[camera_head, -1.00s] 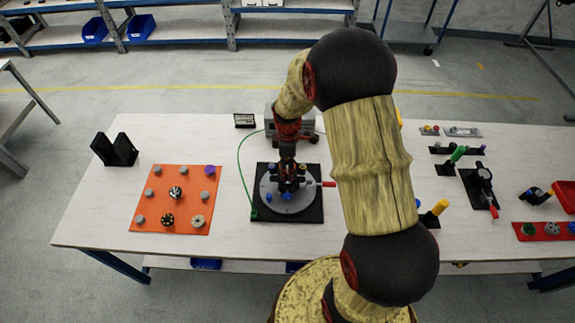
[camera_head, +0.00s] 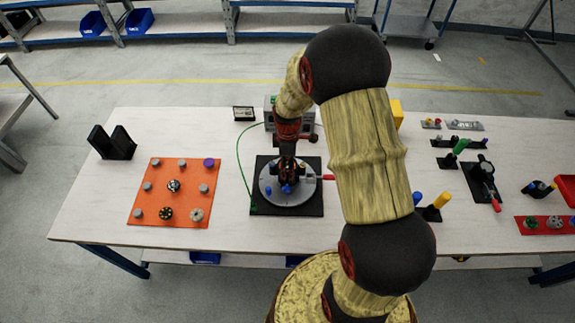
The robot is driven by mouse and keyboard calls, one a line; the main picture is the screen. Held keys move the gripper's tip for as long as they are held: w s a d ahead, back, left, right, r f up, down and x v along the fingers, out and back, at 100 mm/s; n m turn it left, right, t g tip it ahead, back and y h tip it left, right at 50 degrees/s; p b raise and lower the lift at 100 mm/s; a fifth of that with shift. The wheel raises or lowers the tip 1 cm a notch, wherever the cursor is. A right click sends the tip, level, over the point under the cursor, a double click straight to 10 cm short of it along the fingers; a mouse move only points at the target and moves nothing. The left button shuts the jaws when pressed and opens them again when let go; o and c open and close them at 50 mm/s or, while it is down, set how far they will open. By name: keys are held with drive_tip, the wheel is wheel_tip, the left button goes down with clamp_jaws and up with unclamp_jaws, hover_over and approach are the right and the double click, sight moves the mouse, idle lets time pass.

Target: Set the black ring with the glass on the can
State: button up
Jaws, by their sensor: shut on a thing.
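My gripper (camera_head: 287,172) points down over the round grey plate (camera_head: 300,195), which sits on a black square base (camera_head: 262,208). The jaws are shut on a small dark thing at the plate's middle, which I take for the black ring with the glass. The fingers hide most of it, and I cannot make out the glass. The can is not clear either: dark upright parts and blue knobs (camera_head: 286,188) show around and below the fingertips. I cannot tell whether the ring touches the can.
An orange mat (camera_head: 150,205) at left holds several small round parts. A green cable (camera_head: 239,165) runs beside the base, and a red handle (camera_head: 329,177) sticks out right. Black fixtures (camera_head: 482,180) stand at right.

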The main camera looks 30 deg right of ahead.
drive_tip(key=shift+f, duration=0.15)
idle(0.5)
drive_tip(key=o, duration=0.8)
drive_tip(key=shift+o, duration=1.4)
drive_tip(key=shift+o, duration=1.2)
wheel_tip(320, 180, up, 12)
